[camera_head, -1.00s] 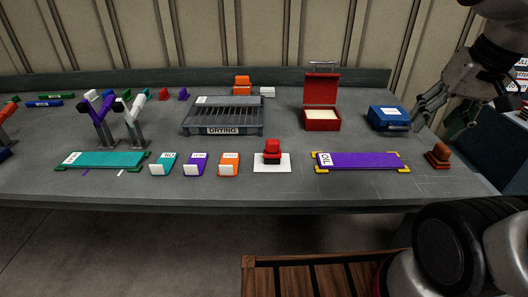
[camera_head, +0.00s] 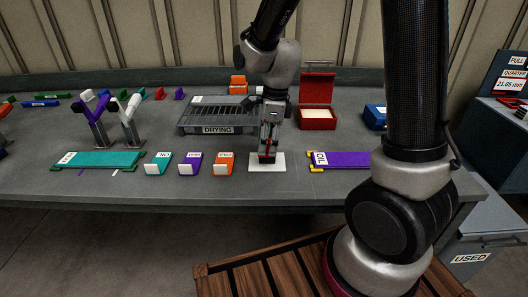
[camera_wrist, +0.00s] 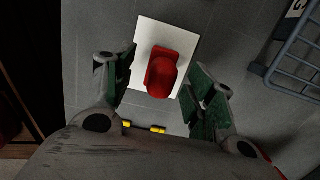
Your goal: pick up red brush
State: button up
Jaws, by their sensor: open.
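The red brush (camera_wrist: 165,72) is a red block with a rounded red handle, upright on a white sheet (camera_wrist: 152,32). In the head view, parts of the brush (camera_head: 266,158) show between my gripper's fingers, which hide much of it. My gripper (camera_head: 267,152) points down over the brush, open. In the wrist view, my gripper's fingers (camera_wrist: 160,72) stand apart, one on each side of the brush, with gaps between. I cannot tell exactly how high the fingertips are above the sheet.
An orange block (camera_head: 225,162) with a white label is left of the white sheet (camera_head: 281,161). A purple plate (camera_head: 340,159) lies to the right. The drying rack (camera_head: 203,129) and open red box (camera_head: 317,119) stand behind.

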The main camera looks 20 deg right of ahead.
jog(key=f, duration=0.4)
jog(key=shift+w+a+f, duration=0.2)
jog(key=shift+a, duration=0.05)
jog(key=c, duration=1.2)
jog(key=shift+o, duration=0.2)
jog(key=shift+r, duration=0.1)
notch_tip(320, 180, up, 10)
jog(key=shift+f, duration=0.1)
jog(key=o, duration=0.5)
jog(key=c, duration=0.4)
